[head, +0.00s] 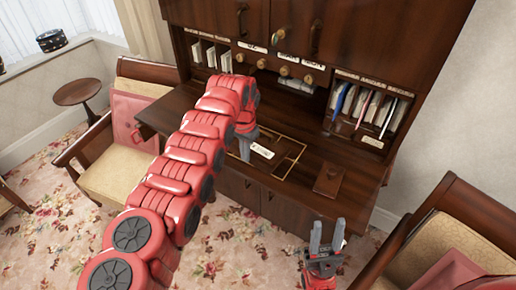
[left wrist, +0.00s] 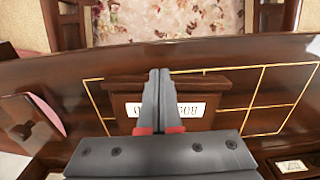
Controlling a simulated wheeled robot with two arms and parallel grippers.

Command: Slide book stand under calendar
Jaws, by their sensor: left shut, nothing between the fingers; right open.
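A dark wooden piece, apparently the book stand (left wrist: 210,88), lies on the desk under my left gripper. Its white lettered label (left wrist: 190,109) also shows in the head view (head: 262,151). My left gripper (head: 245,150) points down at it, fingers shut and empty; in the left wrist view the fingertips (left wrist: 158,72) overlap the stand. I cannot tell whether they touch it. White lettered plates with brass knobs, probably the calendar (head: 288,57), run along the cabinet at the back of the desk. My right gripper (head: 327,237) is open and empty in front of the desk.
Gold lines (head: 290,155) mark the desktop (head: 205,110). A flat brown block (head: 329,180) lies right of them. Shelves with books (head: 365,108) stand at the back right. Chairs (head: 130,160) flank the desk. My left arm hides part of the desk's left side.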

